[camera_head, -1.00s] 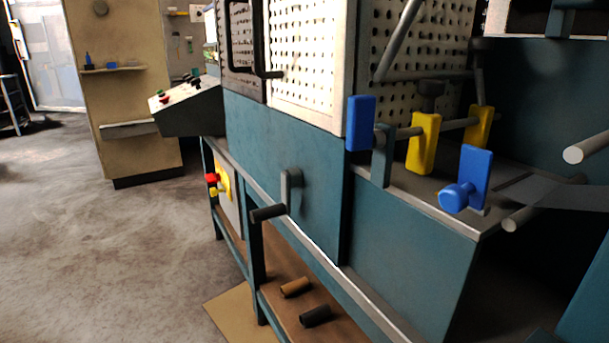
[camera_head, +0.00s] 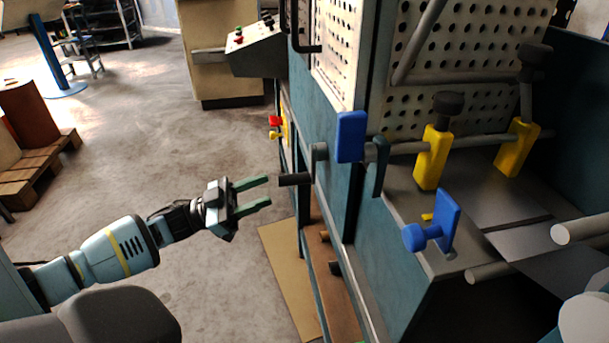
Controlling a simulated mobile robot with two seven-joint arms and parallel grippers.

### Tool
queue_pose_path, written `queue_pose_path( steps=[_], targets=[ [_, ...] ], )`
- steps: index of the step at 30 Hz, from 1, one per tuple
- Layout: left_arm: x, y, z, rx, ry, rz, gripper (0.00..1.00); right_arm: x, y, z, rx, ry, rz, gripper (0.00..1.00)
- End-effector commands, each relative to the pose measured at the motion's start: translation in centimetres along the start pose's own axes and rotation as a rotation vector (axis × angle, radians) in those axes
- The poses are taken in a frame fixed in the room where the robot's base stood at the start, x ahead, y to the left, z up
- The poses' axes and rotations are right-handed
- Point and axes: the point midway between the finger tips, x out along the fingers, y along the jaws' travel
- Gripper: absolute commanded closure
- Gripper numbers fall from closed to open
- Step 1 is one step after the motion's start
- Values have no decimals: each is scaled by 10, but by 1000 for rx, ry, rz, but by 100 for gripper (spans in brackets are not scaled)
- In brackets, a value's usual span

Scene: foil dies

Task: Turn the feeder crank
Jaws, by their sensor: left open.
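The feeder crank (camera_head: 319,160) is a short grey arm on the side of the teal machine, with a black cylindrical handle (camera_head: 295,179) that sticks out to the left. My left gripper (camera_head: 269,191) has its two green fingers spread apart and nothing between them. It points right towards the handle, with its fingertips a little short of the handle's free end in the picture. I cannot tell the exact depth between them. My right gripper does not show.
Blue clamp (camera_head: 350,136) and yellow blocks (camera_head: 432,158) sit on a rail by the machine bed. A blue knobbed piece (camera_head: 446,222) stands at its front edge. A control box (camera_head: 257,50) is behind. The floor left of the machine is clear around my arm.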

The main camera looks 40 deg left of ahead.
Motion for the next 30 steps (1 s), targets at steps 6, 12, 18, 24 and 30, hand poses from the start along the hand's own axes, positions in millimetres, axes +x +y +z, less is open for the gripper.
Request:
queue_pose_path(
  steps=[6, 12, 18, 24, 30],
  targets=[
    [14, 0, 1, 0, 1, -1, 57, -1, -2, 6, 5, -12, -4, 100],
    [44, 0, 1, 1, 2, -1, 57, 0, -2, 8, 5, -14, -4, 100],
    [68, 1, 1, 1, 0, -1, 57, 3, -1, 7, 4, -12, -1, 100],
    [78, 1, 2, -1, -2, -2, 57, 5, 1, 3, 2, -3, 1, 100],
    [78, 1, 2, -1, -2, -2, 57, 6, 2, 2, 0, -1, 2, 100]
  ],
)
